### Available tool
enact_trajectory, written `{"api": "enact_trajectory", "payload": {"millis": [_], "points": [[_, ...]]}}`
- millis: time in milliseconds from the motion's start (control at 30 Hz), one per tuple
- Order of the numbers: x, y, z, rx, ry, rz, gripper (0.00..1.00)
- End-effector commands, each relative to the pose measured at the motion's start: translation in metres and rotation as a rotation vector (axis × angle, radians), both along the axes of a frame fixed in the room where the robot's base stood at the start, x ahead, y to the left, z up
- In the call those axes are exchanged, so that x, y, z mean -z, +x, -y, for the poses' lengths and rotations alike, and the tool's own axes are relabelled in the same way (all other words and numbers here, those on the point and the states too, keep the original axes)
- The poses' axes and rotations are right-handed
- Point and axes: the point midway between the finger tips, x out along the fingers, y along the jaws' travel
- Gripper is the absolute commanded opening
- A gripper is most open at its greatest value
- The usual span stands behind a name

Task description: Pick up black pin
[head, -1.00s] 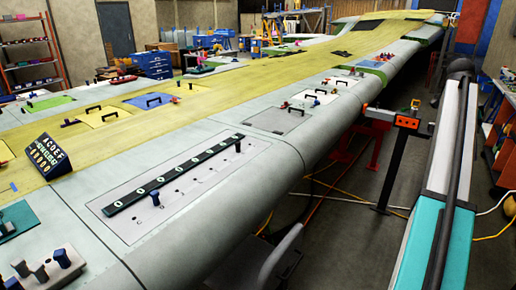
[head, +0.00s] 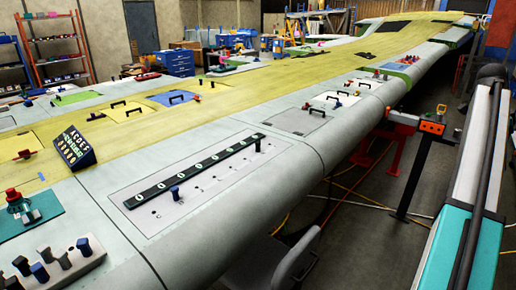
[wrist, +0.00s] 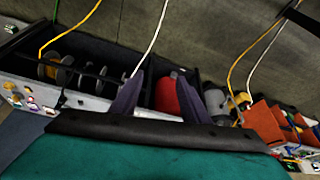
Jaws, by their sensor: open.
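A pale block (head: 88,261) at the lower left of the head view, on the wing, holds several upright pins. A dark pin (head: 21,265) at its left end looks black. A dark grey pin (head: 40,271) stands beside it, and a dark blue pin (head: 84,245) is at the right end. In the wrist view my gripper (wrist: 160,76) is open, its two dark fingers apart with nothing held between them. It faces the floor and storage bins, away from the pins. The head view does not show the fingers.
A black numbered strip (head: 195,172) lies on a wing panel, with blue pins (head: 175,193) near it. A teal plate with a red knob (head: 15,198) and a lettered stand (head: 74,148) are at left. An orange device on a post (head: 432,127) stands beside the wing.

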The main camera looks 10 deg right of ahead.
Motion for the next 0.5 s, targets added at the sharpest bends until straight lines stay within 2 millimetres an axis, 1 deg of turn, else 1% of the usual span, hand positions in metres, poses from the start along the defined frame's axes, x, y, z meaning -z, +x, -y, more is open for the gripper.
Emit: {"api": "enact_trajectory", "payload": {"millis": [367,467,500], "points": [[0.001,0.001,-0.001,-0.003,0.001,-0.001,0.42],[0.009,0.004,-0.004,-0.015,0.007,-0.004,0.42],[0.015,0.007,-0.006,-0.025,0.011,-0.007,0.42]]}}
